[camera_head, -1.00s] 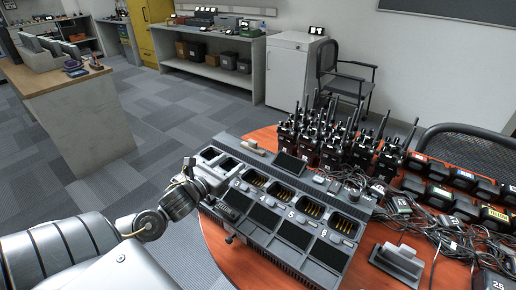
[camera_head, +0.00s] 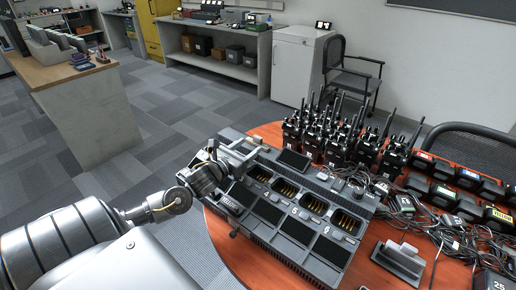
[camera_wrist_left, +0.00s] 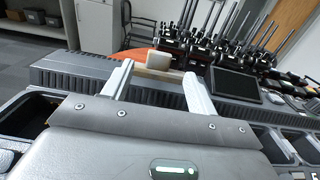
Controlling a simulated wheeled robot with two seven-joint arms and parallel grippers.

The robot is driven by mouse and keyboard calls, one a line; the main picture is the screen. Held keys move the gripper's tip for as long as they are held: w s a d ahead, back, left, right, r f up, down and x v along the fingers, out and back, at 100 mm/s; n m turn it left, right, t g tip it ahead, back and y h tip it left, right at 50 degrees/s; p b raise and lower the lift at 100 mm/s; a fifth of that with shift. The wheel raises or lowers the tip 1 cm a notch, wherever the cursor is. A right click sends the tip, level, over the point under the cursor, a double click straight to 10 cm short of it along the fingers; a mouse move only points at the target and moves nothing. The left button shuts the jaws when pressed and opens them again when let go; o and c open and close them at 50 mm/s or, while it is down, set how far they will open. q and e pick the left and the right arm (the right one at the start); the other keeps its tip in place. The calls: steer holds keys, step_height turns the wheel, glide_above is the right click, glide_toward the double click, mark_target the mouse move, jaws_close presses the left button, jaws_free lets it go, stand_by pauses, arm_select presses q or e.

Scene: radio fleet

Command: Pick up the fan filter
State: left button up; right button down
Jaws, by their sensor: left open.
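A small pale beige block, which looks like the fan filter (camera_head: 255,141), sits at the far edge of the grey multi-bay charger (camera_head: 322,188). It also shows in the left wrist view (camera_wrist_left: 172,60), just beyond my fingertips, with a tan strip below it. My left gripper (camera_head: 240,150) is over the charger's far left end, close to the block, which is partly hidden in the head view. In the wrist view its two pale fingers (camera_wrist_left: 158,70) are spread apart with nothing held between them. I cannot tell whether they touch the block. My right gripper is out of view.
Several black radios (camera_head: 345,135) stand upright behind the charger. A dark flat screen (camera_head: 293,159) lies close to the block's right. Tangled cables (camera_head: 440,225) and a grey holder (camera_head: 398,260) cover the right of the orange table (camera_head: 225,250).

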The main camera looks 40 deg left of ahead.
mark_target(256, 140)
arm_select(q)
steer(key=w, duration=0.4)
steer(key=shift+a+p, duration=0.15)
steer(key=shift+p, duration=0.15)
steer(key=c, duration=1.1)
